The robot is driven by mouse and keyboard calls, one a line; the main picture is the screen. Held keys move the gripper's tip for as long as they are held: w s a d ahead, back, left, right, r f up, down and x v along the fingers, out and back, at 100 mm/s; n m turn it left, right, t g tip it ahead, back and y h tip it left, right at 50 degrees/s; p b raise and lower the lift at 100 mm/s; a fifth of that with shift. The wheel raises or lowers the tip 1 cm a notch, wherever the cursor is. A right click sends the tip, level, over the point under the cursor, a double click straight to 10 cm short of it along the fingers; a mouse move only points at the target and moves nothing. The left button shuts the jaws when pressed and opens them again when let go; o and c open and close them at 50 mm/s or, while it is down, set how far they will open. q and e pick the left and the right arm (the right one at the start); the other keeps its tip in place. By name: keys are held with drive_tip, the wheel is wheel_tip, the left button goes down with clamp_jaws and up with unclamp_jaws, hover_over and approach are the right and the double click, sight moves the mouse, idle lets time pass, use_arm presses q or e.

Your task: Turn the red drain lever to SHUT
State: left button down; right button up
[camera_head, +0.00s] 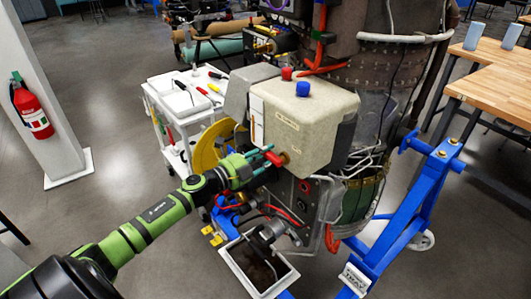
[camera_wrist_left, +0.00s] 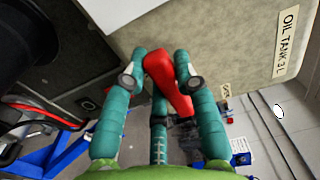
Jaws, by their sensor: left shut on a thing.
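The red drain lever (camera_head: 281,159) is at the lower front of a beige oil tank (camera_head: 312,118). My left gripper (camera_head: 272,156) reaches it from the left, its teal fingers closed about the lever. In the left wrist view the lever (camera_wrist_left: 168,86) lies tilted between the fingers of my left gripper (camera_wrist_left: 162,68), against the beige tank face labelled "OIL TANK 3 L" (camera_wrist_left: 288,38). A small tag (camera_wrist_left: 225,91) beside the lever is too small to read. The lever's pivot is partly hidden by the fingers. My right gripper is not in view.
A white-rimmed drip tray (camera_head: 236,275) sits below the tank. A blue stand (camera_head: 400,225) carries the turbine at right. A white tool cart (camera_head: 170,105) stands behind left, and a fire extinguisher (camera_head: 31,108) hangs on a pillar. The floor at front left is clear.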

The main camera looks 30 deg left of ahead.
use_arm(q)
drive_tip(key=c, duration=1)
unclamp_jaws()
drive_tip(key=shift+o, duration=0.3)
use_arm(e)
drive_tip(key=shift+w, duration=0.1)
use_arm(q)
drive_tip(key=v, duration=1.2)
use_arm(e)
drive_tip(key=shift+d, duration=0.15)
use_arm(q)
drive_tip(key=shift+w+a, duration=0.1)
